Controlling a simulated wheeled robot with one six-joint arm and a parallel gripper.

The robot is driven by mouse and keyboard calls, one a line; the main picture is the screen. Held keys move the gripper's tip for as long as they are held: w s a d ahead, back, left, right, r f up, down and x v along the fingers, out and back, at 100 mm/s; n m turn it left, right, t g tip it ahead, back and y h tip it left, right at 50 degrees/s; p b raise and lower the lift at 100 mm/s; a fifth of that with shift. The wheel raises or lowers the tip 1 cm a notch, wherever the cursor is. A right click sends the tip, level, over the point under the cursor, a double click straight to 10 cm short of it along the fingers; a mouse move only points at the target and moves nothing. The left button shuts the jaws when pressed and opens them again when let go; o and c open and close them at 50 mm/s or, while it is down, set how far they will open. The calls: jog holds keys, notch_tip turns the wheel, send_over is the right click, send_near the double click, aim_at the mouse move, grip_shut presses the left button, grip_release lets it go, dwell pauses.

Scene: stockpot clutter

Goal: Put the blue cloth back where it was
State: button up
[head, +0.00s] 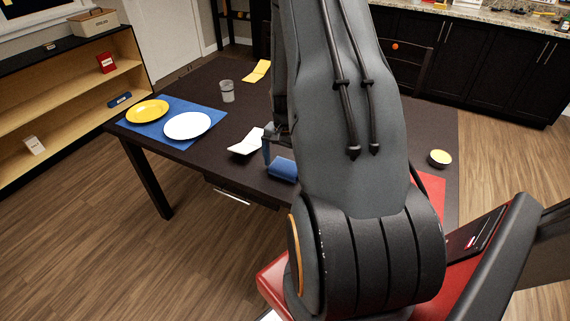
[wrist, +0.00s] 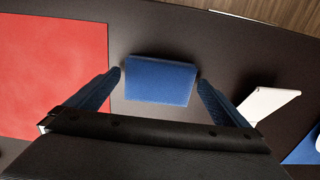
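The blue cloth (head: 283,169) is a small folded rectangle on the dark table (head: 232,178), partly hidden behind my arm in the head view. In the wrist view the cloth (wrist: 160,80) lies ahead of my gripper (wrist: 160,80), centred between its two blue fingertips. The fingers are spread apart, with dark table showing on either side of the cloth. No contact with the cloth shows. In the head view one blue finger of my gripper (head: 267,151) shows just left of the cloth; the other is hidden.
A white folded item (head: 246,142) lies left of the cloth. A blue mat (head: 150,132) holds a yellow plate (head: 148,111) and a white plate (head: 187,125). A red mat (wrist: 50,75) lies on the other side. A grey cup (head: 227,91) and yellow cloth (head: 257,71) stand farther back.

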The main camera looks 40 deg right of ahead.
aim_at(285, 166)
jog(key=shift+r, duration=0.1)
notch_tip(285, 166, up, 12)
jog(key=b, duration=0.3)
jog(key=s+a+r+n, duration=0.2)
jog(key=s+a+n, duration=0.1)
jog(key=a, duration=0.6)
jog(key=s+a+r+n, duration=0.2)
jog(key=a+n, duration=0.4)
jog(key=a, duration=0.3)
jog(key=s+a+r+n+t, duration=0.1)
jog(key=s+a+n, duration=0.3)
jog(key=a, duration=0.6)
jog(key=shift+r+n, duration=0.3)
jog(key=shift+r, duration=0.3)
